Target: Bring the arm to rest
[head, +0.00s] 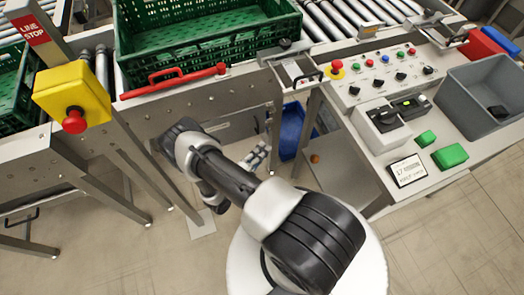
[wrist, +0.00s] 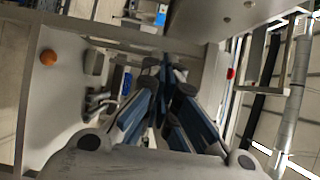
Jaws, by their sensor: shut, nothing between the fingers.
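My arm is folded low in front of the conveyor frame in the head view. My gripper (head: 258,155) is partly hidden behind my own arm links, and only some of its fingers show. It is over the gap between the conveyor and the control bench. In the wrist view my gripper (wrist: 166,68) has its dark fingers drawn together with nothing between them. It touches nothing that I can make out.
A green crate (head: 210,52) sits on the conveyor behind a red handle (head: 173,80). A yellow stop box (head: 72,102) stands at left. The control bench (head: 350,110) at right bears a grey bin (head: 462,125). A blue bin (head: 292,130) is below. Floor at the front is clear.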

